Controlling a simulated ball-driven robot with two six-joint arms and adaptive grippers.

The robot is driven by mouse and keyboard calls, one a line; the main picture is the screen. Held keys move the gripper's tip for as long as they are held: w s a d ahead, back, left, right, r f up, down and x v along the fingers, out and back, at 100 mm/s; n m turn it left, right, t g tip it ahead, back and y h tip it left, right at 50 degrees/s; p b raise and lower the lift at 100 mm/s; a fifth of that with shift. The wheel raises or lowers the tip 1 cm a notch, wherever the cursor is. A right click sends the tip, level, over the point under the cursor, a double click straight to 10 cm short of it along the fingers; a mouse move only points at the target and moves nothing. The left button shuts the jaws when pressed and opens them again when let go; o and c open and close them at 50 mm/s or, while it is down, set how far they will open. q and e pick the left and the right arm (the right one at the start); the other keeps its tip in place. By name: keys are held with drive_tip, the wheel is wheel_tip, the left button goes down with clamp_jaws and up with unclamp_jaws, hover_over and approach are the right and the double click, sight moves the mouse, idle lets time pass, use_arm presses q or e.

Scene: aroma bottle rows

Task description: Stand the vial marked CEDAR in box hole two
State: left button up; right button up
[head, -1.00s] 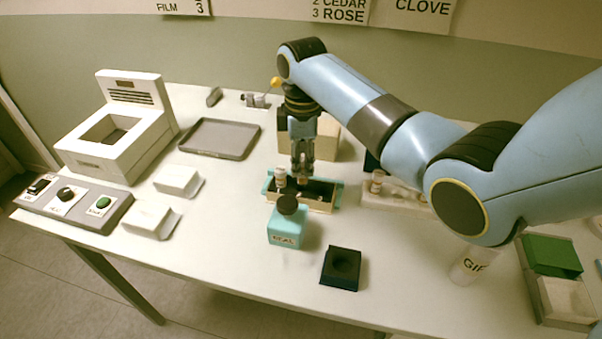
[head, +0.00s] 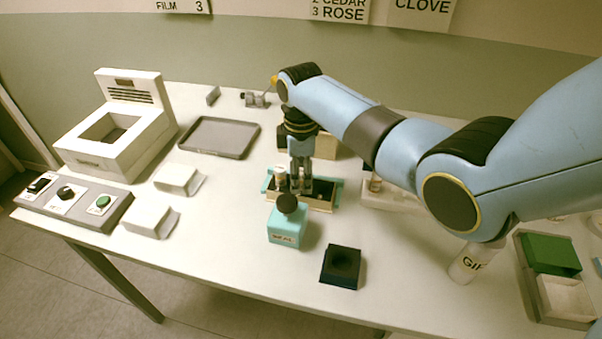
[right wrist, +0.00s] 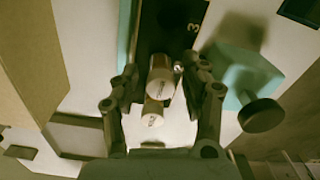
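The narrow box (head: 322,208) with teal ends and a dark top stands mid-table; a number 3 shows on its top in the right wrist view. One pale vial (head: 281,180) stands at its left end, and it also shows in the right wrist view (right wrist: 152,113). A second pale vial (right wrist: 160,78) stands beside it, further toward the 3, upright in the box. My right gripper (head: 301,188) points down over this second vial. Its fingers (right wrist: 163,80) lie either side with gaps. The vial lettering is too small to read. My left gripper is out of view.
A teal bottle (head: 287,227) with a dark cap stands close in front of the box. A black recessed block (head: 341,268) lies in front. A pale rack (head: 378,198) is partly behind my arm. A white bottle (head: 468,263) stands at right; a grey tray (head: 219,138) lies behind left.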

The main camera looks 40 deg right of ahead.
sight(301, 171)
wheel_tip(301, 171, up, 12)
drive_tip(key=shift+r, duration=0.2)
idle(0.4)
drive_tip(key=shift+f, duration=0.1)
idle(0.4)
